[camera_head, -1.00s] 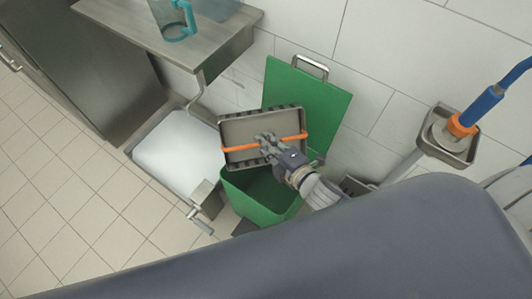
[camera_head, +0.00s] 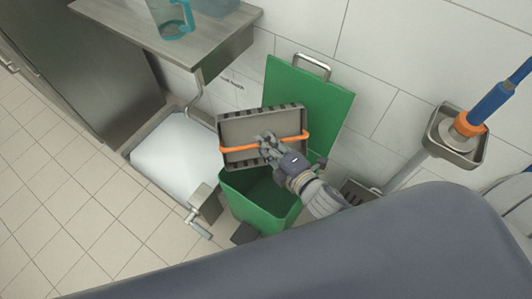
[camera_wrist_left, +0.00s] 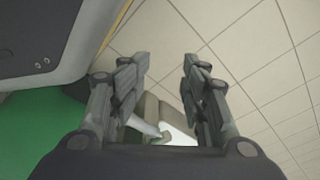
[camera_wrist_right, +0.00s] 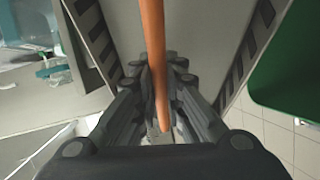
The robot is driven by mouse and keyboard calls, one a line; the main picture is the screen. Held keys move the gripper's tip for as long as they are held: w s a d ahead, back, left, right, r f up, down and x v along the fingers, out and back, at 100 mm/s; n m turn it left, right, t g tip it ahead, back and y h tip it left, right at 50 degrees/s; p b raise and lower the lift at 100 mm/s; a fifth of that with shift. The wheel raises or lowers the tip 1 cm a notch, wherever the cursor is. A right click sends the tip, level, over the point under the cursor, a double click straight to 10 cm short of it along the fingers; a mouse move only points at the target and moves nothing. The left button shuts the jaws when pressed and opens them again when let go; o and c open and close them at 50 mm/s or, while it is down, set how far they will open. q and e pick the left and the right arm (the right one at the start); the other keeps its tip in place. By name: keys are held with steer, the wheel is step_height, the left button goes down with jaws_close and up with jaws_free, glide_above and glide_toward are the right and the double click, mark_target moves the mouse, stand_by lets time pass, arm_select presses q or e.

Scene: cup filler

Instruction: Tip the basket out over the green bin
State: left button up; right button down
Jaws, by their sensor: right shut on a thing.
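The grey basket (camera_head: 240,130), with slotted walls and an orange handle (camera_head: 238,148), is held tilted above the green bin (camera_head: 258,207). Its flat inner face is turned towards the head camera, and I see nothing lying in it. My right gripper (camera_head: 267,146) is shut on the orange handle, which also shows between the fingers in the right wrist view (camera_wrist_right: 151,40). The bin's green lid (camera_head: 325,105) stands open behind it, and the part of the bin's inside that shows looks dark and empty.
A white-filled metal basin (camera_head: 175,155) with a grey lever (camera_head: 198,230) stands left of the bin. A steel shelf (camera_head: 205,40) above holds a teal jug (camera_head: 168,22). A blue pole with an orange collar (camera_head: 468,123) stands at the right. Floor at the left is clear.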

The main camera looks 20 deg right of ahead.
arm_select(q)
steer(key=shift+w+d+r, duration=0.1)
steer(key=shift+w+r, duration=0.5)
steer(key=shift+r, duration=0.1)
arm_select(e)
steer(key=shift+r, duration=0.1)
steer(key=shift+t+b, duration=0.3)
steer(key=shift+b, duration=1.5)
steer(key=shift+n+t+b, duration=0.3)
steer(key=shift+t+b, duration=0.3)
steer(key=shift+b, duration=0.5)
steer(key=shift+t+b, duration=0.4)
steer(key=shift+b, duration=0.6)
arm_select(q)
steer(key=w+r+t, duration=0.1)
steer(key=w+r, duration=0.2)
steer(key=r, duration=1.9)
steer(key=shift+w+t, duration=0.2)
steer(key=shift+t, duration=0.1)
steer(key=shift+d+f, duration=0.1)
